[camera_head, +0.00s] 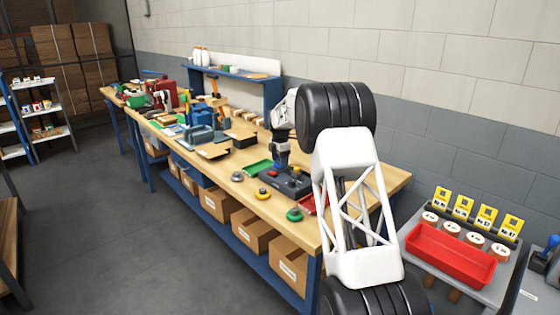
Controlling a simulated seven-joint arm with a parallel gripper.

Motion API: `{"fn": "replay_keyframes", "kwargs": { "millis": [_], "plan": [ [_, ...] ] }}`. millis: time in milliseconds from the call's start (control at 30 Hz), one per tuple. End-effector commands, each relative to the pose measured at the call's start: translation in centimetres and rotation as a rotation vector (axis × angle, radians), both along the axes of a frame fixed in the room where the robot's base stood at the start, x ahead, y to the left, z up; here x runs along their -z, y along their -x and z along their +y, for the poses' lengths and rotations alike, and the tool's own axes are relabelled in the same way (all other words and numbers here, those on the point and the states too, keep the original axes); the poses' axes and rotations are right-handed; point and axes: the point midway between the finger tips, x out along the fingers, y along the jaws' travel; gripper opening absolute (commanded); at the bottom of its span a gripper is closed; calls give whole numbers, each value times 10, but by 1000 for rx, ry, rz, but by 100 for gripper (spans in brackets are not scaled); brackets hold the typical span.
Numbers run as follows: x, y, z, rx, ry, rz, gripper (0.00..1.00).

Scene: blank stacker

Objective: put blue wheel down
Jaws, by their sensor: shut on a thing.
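My gripper (281,164) points down over a dark stacker base (287,185) on the wooden workbench (222,187). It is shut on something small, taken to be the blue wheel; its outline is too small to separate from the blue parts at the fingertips. I cannot tell whether the wheel touches the base. Small red and yellow parts show on the base. A green wheel (294,215), a yellow wheel (262,194) and a grey wheel (237,177) lie apart along the bench's front edge.
A green tray (257,167) lies left of the base, and a red tray (309,205) lies partly behind my arm. Blue bins and tools crowd the bench's far left. A grey cart with a red bin (450,257) stands at right. Bare bench shows between the wheels.

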Motion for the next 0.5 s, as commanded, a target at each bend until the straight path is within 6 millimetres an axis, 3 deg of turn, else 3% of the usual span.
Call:
{"fn": "replay_keyframes", "kwargs": {
  "millis": [500],
  "plan": [
    [5, 0, 0, 0, 1, 1, 35]
  ]
}}
